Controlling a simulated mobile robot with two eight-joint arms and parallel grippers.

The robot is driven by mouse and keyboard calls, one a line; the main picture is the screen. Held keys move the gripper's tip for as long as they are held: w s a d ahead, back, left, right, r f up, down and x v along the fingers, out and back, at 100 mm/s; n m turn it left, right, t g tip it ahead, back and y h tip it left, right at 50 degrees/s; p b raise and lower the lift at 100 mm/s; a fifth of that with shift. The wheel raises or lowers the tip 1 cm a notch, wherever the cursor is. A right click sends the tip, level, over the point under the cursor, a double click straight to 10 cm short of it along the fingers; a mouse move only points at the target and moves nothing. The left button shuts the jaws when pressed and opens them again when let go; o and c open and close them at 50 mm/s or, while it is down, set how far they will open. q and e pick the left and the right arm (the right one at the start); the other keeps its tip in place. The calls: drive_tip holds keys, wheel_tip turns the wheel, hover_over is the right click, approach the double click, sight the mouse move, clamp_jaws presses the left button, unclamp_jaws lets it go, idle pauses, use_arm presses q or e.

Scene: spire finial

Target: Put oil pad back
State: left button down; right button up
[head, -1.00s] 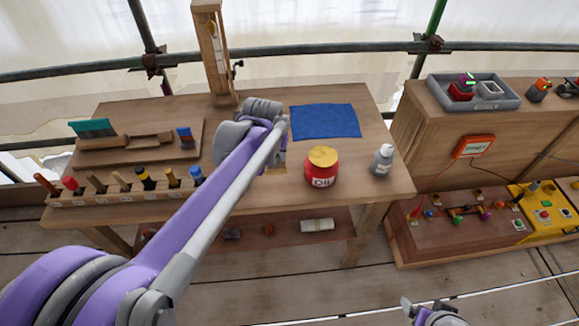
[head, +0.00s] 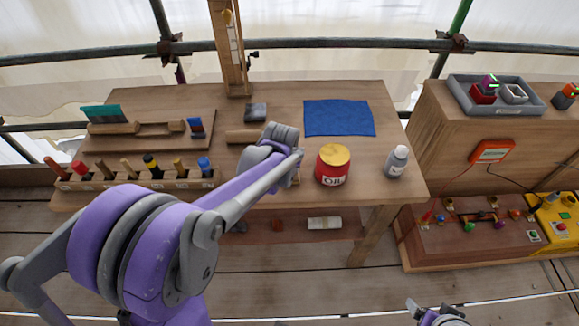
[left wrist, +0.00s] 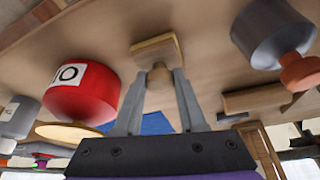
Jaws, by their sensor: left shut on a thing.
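My left gripper (left wrist: 158,90) is shut on the knob of a small wooden block (left wrist: 158,50), which I take to be the oil pad. In the head view my left gripper (head: 291,170) is over the table just left of the red oil tin, and its own wrist mostly hides the fingers and pad. I cannot tell whether the pad touches the table. The red oil tin (head: 333,166) with a yellow-brown lid stands upright; it also shows in the left wrist view (left wrist: 85,92). My right gripper (head: 432,310) is at the bottom edge, far from the table, its jaws unclear.
A blue cloth (head: 339,118) lies behind the tin and a grey bottle (head: 397,161) stands right of it. A grey block (head: 256,112) and a wooden piece (head: 245,136) lie left of the cloth. A tool rack (head: 135,183) lines the front left. A grey tray (head: 495,95) is on the right bench.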

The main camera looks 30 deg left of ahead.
use_arm(q)
drive_tip(key=shift+f, duration=0.15)
drive_tip(key=shift+c, duration=2.4)
unclamp_jaws()
drive_tip(key=shift+r, duration=0.25)
drive_tip(key=p+v, duration=0.1)
drive_tip(key=v, duration=1)
drive_tip(key=s+d+f+m, duration=0.1)
drive_tip(key=s+d+f, duration=0.1)
drive_tip(key=s, duration=0.3)
drive_tip(key=s+d+f+m, duration=0.1)
drive_tip(key=s+d, duration=0.3)
drive_tip(key=s, duration=0.2)
drive_tip(key=s+d+f+m+t+h, duration=0.1)
drive_tip(key=s+d+f, duration=0.1)
drive_tip(key=s, duration=0.4)
drive_tip(key=shift+d+f, duration=0.3)
drive_tip(key=shift+d, duration=0.3)
